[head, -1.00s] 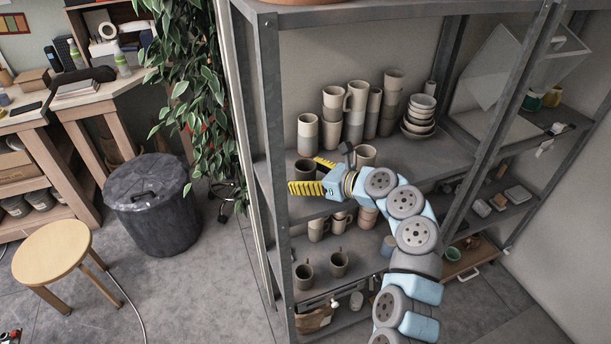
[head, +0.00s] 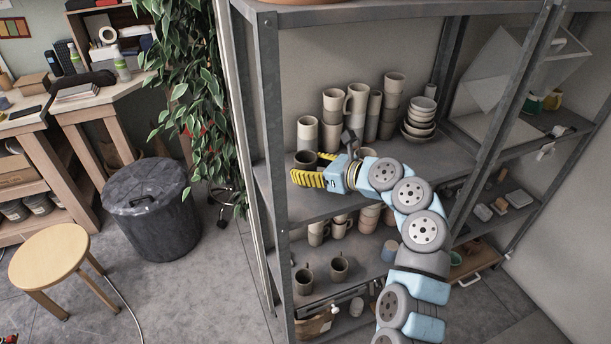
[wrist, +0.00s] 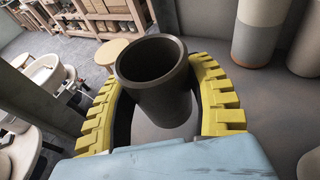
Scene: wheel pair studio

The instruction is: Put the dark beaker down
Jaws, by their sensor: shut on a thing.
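The dark beaker (wrist: 155,85) stands upright between the two yellow fingers of my gripper (wrist: 160,100) in the wrist view, its open mouth facing up and empty. My gripper is shut on it, with a finger along each side. In the head view the dark beaker (head: 305,158) shows just above the fingers of my gripper (head: 312,168), over the left part of the upper shelf board (head: 310,205). Its lower part is hidden by the near finger. I cannot tell whether its base touches the board.
Tall two-tone cups (head: 307,132) stand close behind the beaker, with stacked bowls (head: 420,115) to the right. A grey upright (head: 273,130) stands at the shelf's front left. The board's front left is bare. Mugs (head: 338,268) stand on the board below.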

